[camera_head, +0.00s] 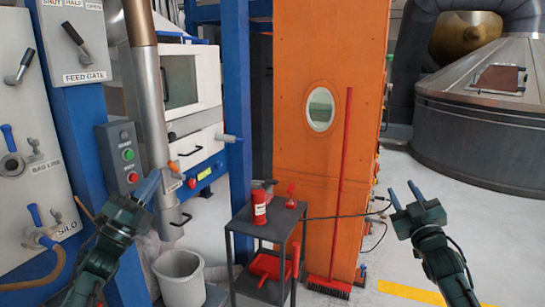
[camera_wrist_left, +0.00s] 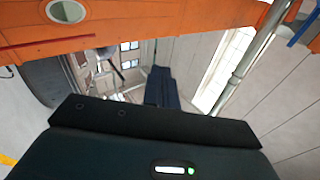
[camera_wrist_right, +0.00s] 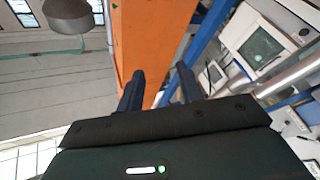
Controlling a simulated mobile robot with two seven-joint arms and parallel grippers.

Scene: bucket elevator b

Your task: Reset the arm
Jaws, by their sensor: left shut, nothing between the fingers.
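My left gripper (camera_head: 148,187) is raised at the left of the head view, in front of the blue post and the grey button box. Its fingers are together with nothing between them; they also show closed in the left wrist view (camera_wrist_left: 162,88). My right gripper (camera_head: 404,195) is raised at the right of the head view, over the floor to the right of the orange elevator casing (camera_head: 300,60). Its two fingers stand apart and empty. The right wrist view shows the same gap between the fingers (camera_wrist_right: 158,90).
A small dark table (camera_head: 266,228) with a red bottle (camera_head: 259,207) stands between my grippers. A red broom (camera_head: 343,190) leans on the orange casing. A grey bin (camera_head: 182,278) and a lever panel (camera_head: 28,140) are at the left. A large round vessel (camera_head: 480,120) stands at the back right. The right floor is clear.

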